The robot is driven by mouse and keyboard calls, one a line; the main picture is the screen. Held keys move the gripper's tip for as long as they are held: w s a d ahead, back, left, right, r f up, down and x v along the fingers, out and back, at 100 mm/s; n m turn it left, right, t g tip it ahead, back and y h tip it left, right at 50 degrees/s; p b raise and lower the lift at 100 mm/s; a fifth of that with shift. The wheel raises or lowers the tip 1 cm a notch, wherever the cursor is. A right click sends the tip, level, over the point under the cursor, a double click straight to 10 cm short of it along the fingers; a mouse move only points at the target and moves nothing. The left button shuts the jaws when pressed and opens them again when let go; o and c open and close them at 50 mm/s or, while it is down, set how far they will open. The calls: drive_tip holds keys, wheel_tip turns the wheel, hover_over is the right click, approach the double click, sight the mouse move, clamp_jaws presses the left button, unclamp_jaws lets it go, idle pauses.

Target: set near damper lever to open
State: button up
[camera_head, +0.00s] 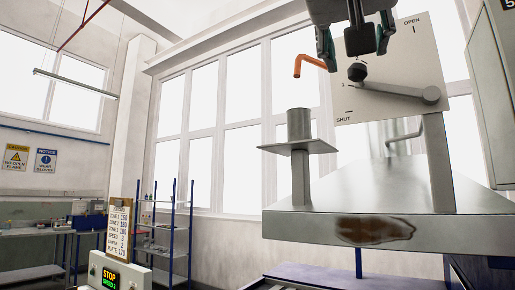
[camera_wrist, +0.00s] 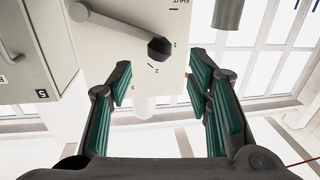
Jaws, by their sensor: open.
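The damper lever (camera_head: 400,92) is a grey arm on a white plate (camera_head: 432,62) marked OPEN at the top right and SHUT at the lower left. Its pivot is at the right, and its dark knob (camera_head: 357,72) sits at the left, close to mark 1. In the wrist view the knob (camera_wrist: 160,49) lies between marks 1 and 2, just beyond the fingertips. My gripper (camera_head: 354,46) is open and empty, with its fingers above the knob in the head view. In the wrist view my gripper (camera_wrist: 160,80) has its green-padded fingers wide apart, and the knob appears between their lines.
A metal hood (camera_head: 390,205) with a rusty patch is below the plate. A post with a flange and cylinder (camera_head: 299,125) stands to the left. An orange bent rod (camera_head: 309,63) is left of my gripper. A grey cabinet (camera_head: 495,90) is close on the right.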

sight(357, 67)
drive_tip(key=x, duration=0.8)
drive_tip(key=shift+p, duration=0.3)
clamp_jaws()
